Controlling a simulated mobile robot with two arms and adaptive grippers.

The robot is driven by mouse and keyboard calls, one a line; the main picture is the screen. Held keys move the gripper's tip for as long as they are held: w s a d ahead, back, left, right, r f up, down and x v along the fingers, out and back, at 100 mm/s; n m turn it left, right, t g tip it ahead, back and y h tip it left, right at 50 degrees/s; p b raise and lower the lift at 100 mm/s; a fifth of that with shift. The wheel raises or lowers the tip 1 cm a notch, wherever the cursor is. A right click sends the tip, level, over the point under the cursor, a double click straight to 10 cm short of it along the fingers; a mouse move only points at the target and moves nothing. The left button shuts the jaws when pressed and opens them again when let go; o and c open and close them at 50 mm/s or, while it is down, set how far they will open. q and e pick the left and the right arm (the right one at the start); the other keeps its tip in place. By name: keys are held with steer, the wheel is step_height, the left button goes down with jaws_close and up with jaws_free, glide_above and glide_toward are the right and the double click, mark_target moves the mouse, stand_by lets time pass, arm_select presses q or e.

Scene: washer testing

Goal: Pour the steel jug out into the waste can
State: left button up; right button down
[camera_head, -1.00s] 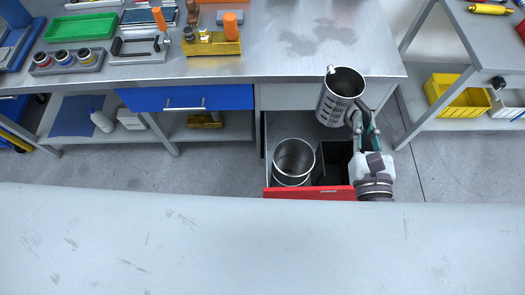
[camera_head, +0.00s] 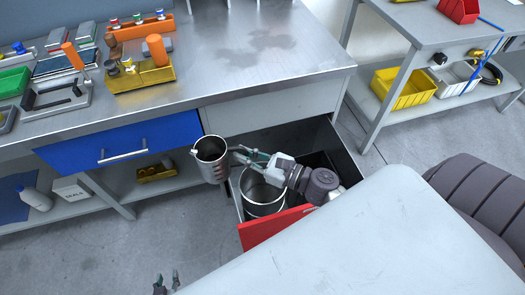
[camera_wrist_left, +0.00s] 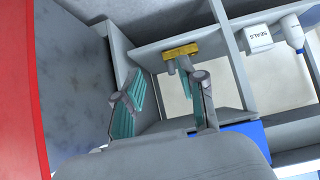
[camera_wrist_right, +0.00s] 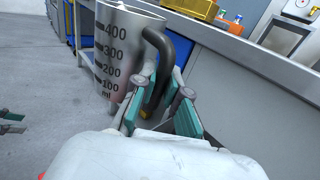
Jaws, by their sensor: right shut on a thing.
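The steel jug (camera_head: 213,170), with dark measuring marks and a black handle, is held about upright left of the drawer's round steel can (camera_head: 262,207). Its marks and handle show in the right wrist view (camera_wrist_right: 118,55). My right gripper (camera_head: 240,153) is shut on the jug's handle, its arm passing over the round can and partly hiding its mouth. The can stands upright in the open red-fronted drawer (camera_head: 268,229). My left gripper (camera_head: 166,284) is open and empty at the bottom of the head view; its spread fingers show in the left wrist view (camera_wrist_left: 160,98).
A dark bin, partly hidden by my right arm, is in the drawer beside the round can. The steel worktop (camera_head: 250,50) and closed blue drawer (camera_head: 120,143) are behind and left. A side bench with a yellow bin (camera_head: 404,88) stands right. Floor left of the drawer is clear.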

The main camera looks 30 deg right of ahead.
arm_select(q)
steer(key=w+d+r+t+h+b, duration=0.35)
steer(key=w+r+t+b, duration=0.45)
steer(key=w+r+b, duration=0.45)
arm_select(e)
steer(key=w+d+f+n+g+y+b, duration=0.1)
steer(key=w+d+f+n+g+y, duration=0.3)
steer(key=d+f, duration=1)
arm_select(q)
steer(key=s+r+t+h+b, duration=0.1)
steer(key=s+r+t+b, duration=0.3)
steer(key=r+b, duration=0.3)
steer(key=s+r+t+h+b, duration=0.1)
steer(key=s+r+t+b, duration=0.3)
steer(key=r, duration=0.8)
steer(key=s+a+b, duration=0.1)
steer(key=s+b, duration=0.1)
steer(key=b, duration=0.1)
steer(key=shift+s+r+t, duration=0.4)
arm_select(e)
steer(key=d+n+g+y, duration=0.1)
steer(key=d+g+y, duration=0.1)
steer(key=d, duration=1.3)
steer(key=shift+d+n+g, duration=0.25)
steer(key=shift+n+g, duration=0.05)
steer(key=shift+n, duration=0.1)
steer(key=shift+a, duration=0.15)
